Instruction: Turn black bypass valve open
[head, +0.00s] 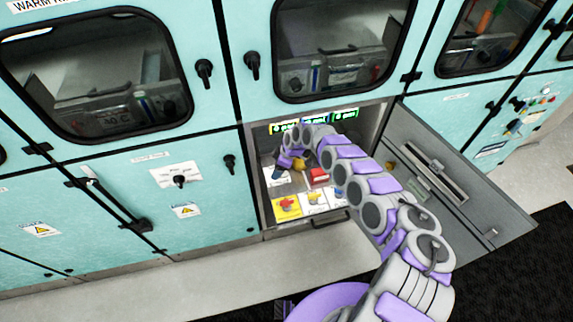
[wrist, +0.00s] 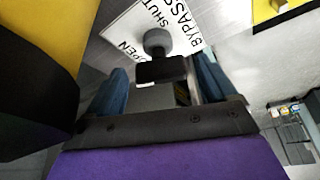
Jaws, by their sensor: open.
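The black bypass valve (wrist: 160,69) shows in the wrist view as a dark block-shaped handle below a grey round hub. It stands in front of a white label (wrist: 178,22) reading "BYPASS", "SHUT" and "OPEN". My gripper (wrist: 162,74) is open, with one blue finger on each side of the handle. I cannot tell whether either finger touches it. In the head view my gripper (head: 287,162) is inside the open cabinet compartment, at its left side. There the black valve cannot be made out clearly behind my gripper and arm.
A red handle (head: 318,176) and labelled panels, one yellow (head: 287,206), are in the compartment. A large yellow piece (wrist: 35,25) and a black shape fill the wrist view's left. The grey flap door (head: 455,185) hangs open at right. Teal cabinets (head: 110,210) stand around.

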